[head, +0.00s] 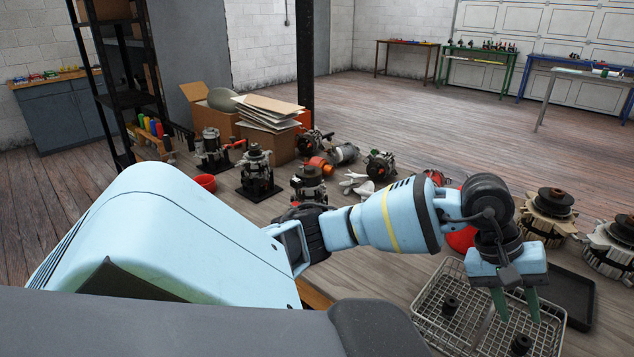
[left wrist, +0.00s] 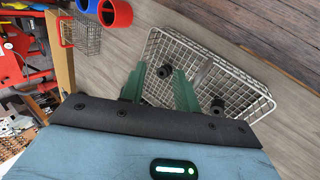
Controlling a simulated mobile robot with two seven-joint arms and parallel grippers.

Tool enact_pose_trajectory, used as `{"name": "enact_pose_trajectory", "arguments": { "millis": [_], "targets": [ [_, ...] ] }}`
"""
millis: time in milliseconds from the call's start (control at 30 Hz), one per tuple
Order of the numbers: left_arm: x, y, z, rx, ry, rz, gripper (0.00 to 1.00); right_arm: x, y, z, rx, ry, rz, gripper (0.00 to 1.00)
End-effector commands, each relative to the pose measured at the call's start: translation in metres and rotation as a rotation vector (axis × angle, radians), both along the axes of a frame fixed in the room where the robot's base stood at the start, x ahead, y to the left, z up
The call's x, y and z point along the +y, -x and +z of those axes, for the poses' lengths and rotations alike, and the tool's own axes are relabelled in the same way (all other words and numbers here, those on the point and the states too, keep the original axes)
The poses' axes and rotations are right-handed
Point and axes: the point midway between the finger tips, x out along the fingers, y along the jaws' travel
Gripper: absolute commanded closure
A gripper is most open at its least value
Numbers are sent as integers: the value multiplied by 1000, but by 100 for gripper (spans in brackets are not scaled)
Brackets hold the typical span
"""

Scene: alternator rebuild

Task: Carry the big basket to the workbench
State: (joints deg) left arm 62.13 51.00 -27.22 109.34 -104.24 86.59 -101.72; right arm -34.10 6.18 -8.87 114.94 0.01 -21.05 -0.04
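The big basket, a silver wire-mesh basket (head: 431,288), stands on the grey wooden surface at the lower right of the head view. It also fills the upper middle of the left wrist view (left wrist: 240,62). Black cylindrical parts (head: 450,305) lie in it. My left gripper (head: 516,303) points down over the basket with its two green fingers apart. The fingers also show in the left wrist view (left wrist: 158,88), with nothing clearly held between them. I cannot tell whether they touch the basket. Several benches stand at the back; which one is the workbench is unclear. My right gripper is out of view.
A black tray (head: 572,298) lies right of the basket. Alternators (head: 380,166), a red bowl (head: 206,182) and a cardboard box (head: 262,141) crowd the surface behind my arm. A green bench (head: 480,53) stands at the back wall, beyond open floor. A smaller wire basket (left wrist: 86,40) shows in the wrist view.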

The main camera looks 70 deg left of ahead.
Motion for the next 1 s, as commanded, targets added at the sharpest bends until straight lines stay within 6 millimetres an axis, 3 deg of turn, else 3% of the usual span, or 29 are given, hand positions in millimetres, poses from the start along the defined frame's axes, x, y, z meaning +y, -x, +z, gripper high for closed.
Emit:
{"name": "enact_pose_trajectory", "arguments": {
  "millis": [33, 200, 300, 400, 567, 667, 767, 800, 867, 1000],
  "targets": [
    [-28, 12, -20, 72, 133, 19, 69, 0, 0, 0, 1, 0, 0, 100],
    [-110, 52, -49, 381, 621, 180, 69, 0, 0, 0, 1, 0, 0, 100],
    [-143, 72, -54, 615, 905, 325, 69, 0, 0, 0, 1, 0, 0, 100],
    [-162, 85, -56, 875, 1173, 501, 69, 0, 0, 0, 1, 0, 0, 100],
    [-164, 96, -71, 1333, 1567, 843, 69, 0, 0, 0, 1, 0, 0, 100],
    [-153, 101, -94, 1630, 1792, 1091, 69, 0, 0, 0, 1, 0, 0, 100],
    [-135, 112, -129, 1931, 2004, 1363, 69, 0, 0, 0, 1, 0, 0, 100],
    [-127, 120, -147, -1880, -1914, -1358, 69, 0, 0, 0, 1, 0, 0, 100],
    [-115, 135, -176, -1715, -1706, -1287, 69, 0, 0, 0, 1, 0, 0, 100],
    [-91, 195, -250, -1306, -1261, -1085, 69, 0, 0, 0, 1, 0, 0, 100]
  ]
}}
